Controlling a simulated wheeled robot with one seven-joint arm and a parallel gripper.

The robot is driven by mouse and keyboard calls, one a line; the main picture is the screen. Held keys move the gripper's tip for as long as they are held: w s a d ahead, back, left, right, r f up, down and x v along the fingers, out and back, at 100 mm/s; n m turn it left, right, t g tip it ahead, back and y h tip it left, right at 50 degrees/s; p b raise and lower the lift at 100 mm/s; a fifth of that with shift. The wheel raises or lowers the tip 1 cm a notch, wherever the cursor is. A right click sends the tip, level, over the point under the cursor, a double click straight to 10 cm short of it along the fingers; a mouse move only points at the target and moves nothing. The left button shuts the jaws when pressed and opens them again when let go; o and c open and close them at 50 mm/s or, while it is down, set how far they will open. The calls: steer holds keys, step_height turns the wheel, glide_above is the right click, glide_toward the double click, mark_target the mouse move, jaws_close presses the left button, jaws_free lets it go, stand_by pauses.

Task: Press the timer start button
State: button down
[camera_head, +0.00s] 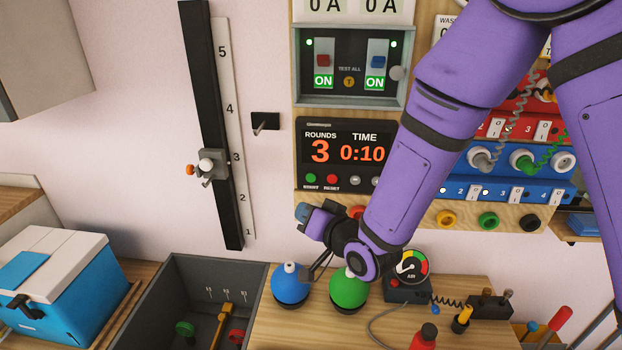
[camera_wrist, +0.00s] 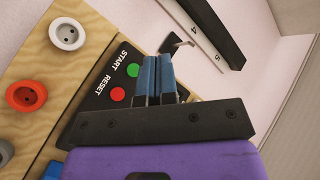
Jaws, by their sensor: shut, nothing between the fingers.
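The timer (camera_head: 345,153) is a black panel on the wooden board, reading rounds 3 and time 0:10. Its green start button (camera_head: 310,178) is at the lower left, with the red reset button (camera_head: 332,179) to its right. In the wrist view, the green button (camera_wrist: 132,70) and red button (camera_wrist: 117,94) lie just left of my blue fingers. My gripper (camera_head: 302,213) is below the timer's lower left in the head view. It is shut and empty, and its fingers also show in the wrist view (camera_wrist: 157,62). Contact with the button cannot be seen. My arm hides the timer's right end.
A blue ball-shaped object (camera_head: 290,286) and a green one (camera_head: 349,288) stand on the wooden counter below. A dark open bin (camera_head: 180,310) is left of them. A black hook (camera_head: 265,121) and a numbered slider rail (camera_head: 212,110) are on the wall to the left.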

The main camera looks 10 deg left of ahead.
steer(key=shift+w+a, duration=0.2)
steer(key=shift+w, duration=4.15)
steer(key=shift+w, duration=0.75)
steer(key=shift+s, duration=0.8)
steer(key=shift+s+d, duration=0.1)
steer(key=shift+s, duration=2.4)
